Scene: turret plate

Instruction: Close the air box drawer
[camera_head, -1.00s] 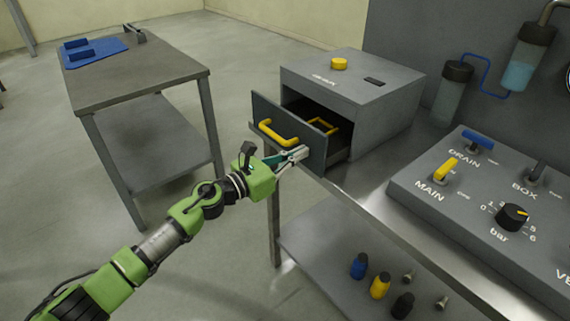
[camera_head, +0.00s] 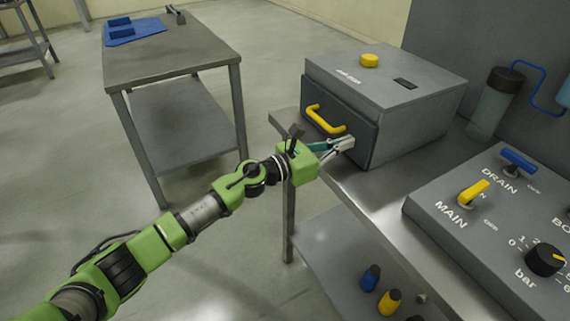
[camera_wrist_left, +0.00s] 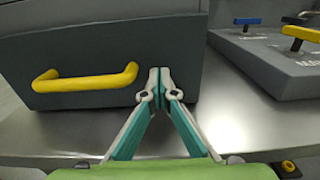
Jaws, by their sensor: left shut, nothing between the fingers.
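The air box (camera_head: 420,95) is a grey box on the metal bench with a yellow knob on top. Its drawer front (camera_head: 345,142) with a yellow handle (camera_head: 326,120) is in at the box, or nearly so; I cannot tell whether a thin gap is left. In the left wrist view the drawer front (camera_wrist_left: 100,100) and its yellow handle (camera_wrist_left: 84,79) show up close. My left gripper (camera_head: 350,142) is shut and empty, its tips at the drawer front's lower right, right of the handle. The gripper (camera_wrist_left: 159,72) hides part of that front. My right gripper is not in view.
A control panel (camera_head: 440,215) with DRAIN and MAIN levers and a bar dial lies on the bench to the right. Small bottles (camera_head: 390,302) stand on the lower shelf. A side table (camera_head: 170,60) stands at the left, with floor between.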

